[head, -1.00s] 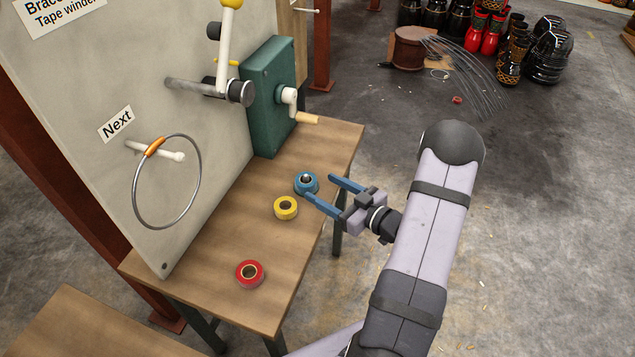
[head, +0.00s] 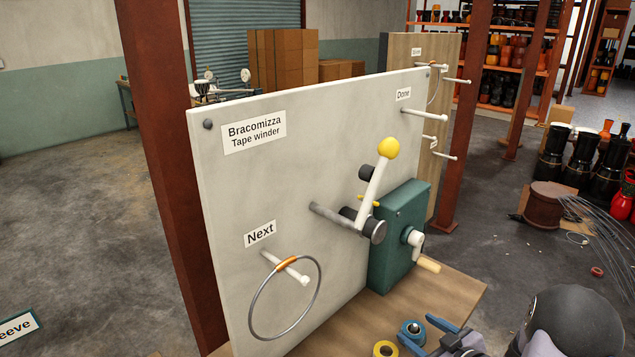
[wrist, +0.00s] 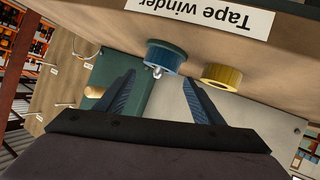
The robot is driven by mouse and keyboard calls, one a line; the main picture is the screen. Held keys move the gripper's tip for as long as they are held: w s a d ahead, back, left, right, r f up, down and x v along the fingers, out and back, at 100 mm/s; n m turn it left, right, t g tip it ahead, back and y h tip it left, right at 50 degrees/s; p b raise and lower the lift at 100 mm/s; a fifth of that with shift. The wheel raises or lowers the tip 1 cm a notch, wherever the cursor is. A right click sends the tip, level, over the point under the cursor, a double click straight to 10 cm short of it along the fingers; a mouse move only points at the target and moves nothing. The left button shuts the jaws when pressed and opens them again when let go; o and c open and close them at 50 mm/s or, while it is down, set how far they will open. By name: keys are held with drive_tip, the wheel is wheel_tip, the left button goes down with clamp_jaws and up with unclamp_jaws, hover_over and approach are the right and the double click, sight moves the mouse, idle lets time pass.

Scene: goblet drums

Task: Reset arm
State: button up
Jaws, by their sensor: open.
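My gripper (head: 428,332) is at the bottom right of the head view, over the workbench edge. Its two blue fingers are apart with nothing held between them. Most of my arm is cut off by the head frame.
The board (head: 290,180) carries a "Next" peg with a metal ring (head: 252,318), a lever with a yellow knob (head: 388,148) and a "Done" peg (head: 425,116). A green crank box (head: 398,225) stands on the bench (head: 458,290). Drums stand at the far right.

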drive_tip(key=shift+w+a+r+n+g+h, duration=0.35)
drive_tip(key=shift+w+a+r+h, duration=0.2)
drive_tip(key=shift+r, duration=0.25)
drive_tip(key=shift+s+d+r+g+h+p, duration=0.15)
drive_tip(key=shift+r+g+h+p, duration=0.1)
drive_tip(key=shift+h+p, duration=0.25)
drive_tip(key=s+m+g+h, duration=0.1)
drive_tip(key=s, duration=0.1)
drive_tip(key=s+r+m+g+h+p, duration=0.1)
drive_tip(key=m+h, duration=0.1)
drive_tip(key=shift+s+d+r+g, duration=0.15)
drive_tip(key=shift+s+d+g, duration=0.05)
drive_tip(key=shift+s+g, duration=0.15)
drive_tip(key=s+a+r+m+g+p, duration=0.1)
drive_tip(key=s+a+g, duration=0.3)
drive_tip(key=s, duration=0.7)
drive_tip(key=s+a+r+m+g+p, duration=0.2)
drive_tip(key=s+a, duration=0.5)
drive_tip(key=s, duration=0.5)
drive_tip(key=shift+r+m+g, duration=0.5)
drive_tip(key=shift+m+g, duration=0.25)
drive_tip(key=shift+g, duration=0.5)
